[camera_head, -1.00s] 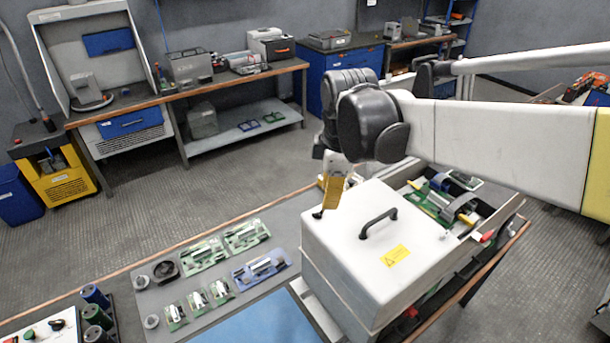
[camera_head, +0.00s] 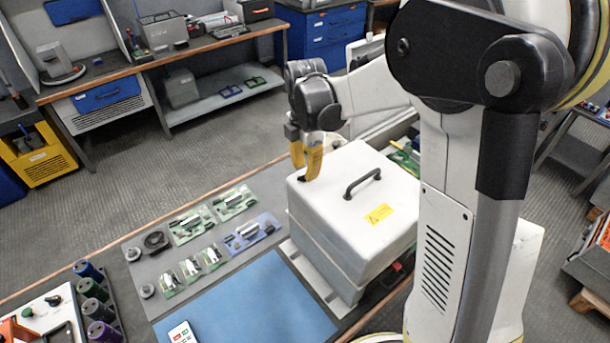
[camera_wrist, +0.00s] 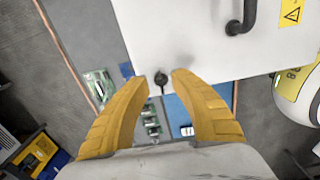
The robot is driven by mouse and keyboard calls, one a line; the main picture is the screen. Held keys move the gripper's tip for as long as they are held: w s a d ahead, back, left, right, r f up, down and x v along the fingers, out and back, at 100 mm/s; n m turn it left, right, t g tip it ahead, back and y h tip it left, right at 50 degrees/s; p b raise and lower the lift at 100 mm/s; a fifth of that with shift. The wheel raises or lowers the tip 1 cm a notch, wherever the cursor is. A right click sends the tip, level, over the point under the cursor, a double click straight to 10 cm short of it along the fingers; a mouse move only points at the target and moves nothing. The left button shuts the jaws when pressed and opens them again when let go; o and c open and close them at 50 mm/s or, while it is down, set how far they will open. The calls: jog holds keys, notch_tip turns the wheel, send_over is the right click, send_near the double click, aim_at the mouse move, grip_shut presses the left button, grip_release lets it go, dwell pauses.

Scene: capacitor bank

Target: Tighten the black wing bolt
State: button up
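The black wing bolt (camera_wrist: 161,80) sits near the edge of the white lid of a box (camera_wrist: 205,40). In the wrist view it appears between the two yellow fingertips, with a gap on each side. My gripper (camera_wrist: 159,77) is open and points down at the lid. In the head view my gripper (camera_head: 306,172) is at the lid's left corner, and the box (camera_head: 340,215) stands on the bench. The fingers partly hide the bolt there. I cannot tell how far down beside the bolt the fingertips reach.
A black handle (camera_head: 363,183) and a yellow warning label (camera_head: 379,214) are on the lid. Green circuit boards (camera_head: 235,202) and a blue mat (camera_head: 250,305) lie left of the box. Several coloured capacitors (camera_head: 95,290) stand at the bench's left end.

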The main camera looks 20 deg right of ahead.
jog(key=shift+f, duration=0.9)
grip_shut()
